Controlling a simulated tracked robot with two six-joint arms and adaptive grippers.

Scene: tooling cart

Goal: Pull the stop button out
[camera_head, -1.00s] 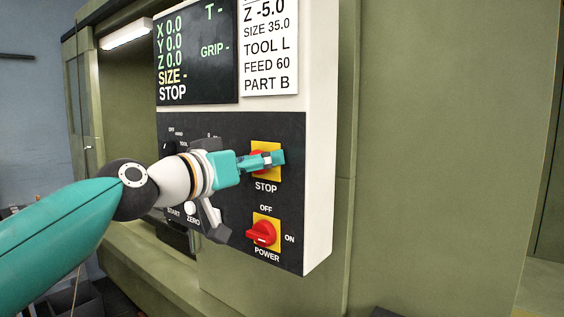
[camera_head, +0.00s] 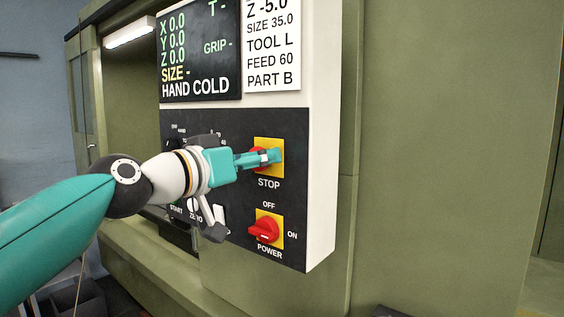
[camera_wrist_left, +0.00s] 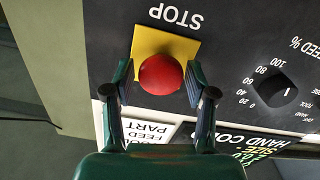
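The red stop button (camera_wrist_left: 161,74) sits on a yellow square plate (camera_head: 276,148) above the word STOP on the black control panel. My left gripper (camera_head: 270,156) is at the button, with its fingers covering much of it in the head view. In the left wrist view, the left gripper (camera_wrist_left: 158,78) has one finger on each side of the round red head. The fingers are spread, with a narrow gap showing beside the button. The screen (camera_head: 198,50) reads HAND COLD on its bottom line. My right gripper is in neither view.
A red power switch (camera_head: 263,230) on a yellow plate is just below the stop button. A dial (camera_wrist_left: 272,88) and START and ZERO controls are on the same panel, partly behind my left arm. Green machine walls (camera_head: 450,150) stand to the right.

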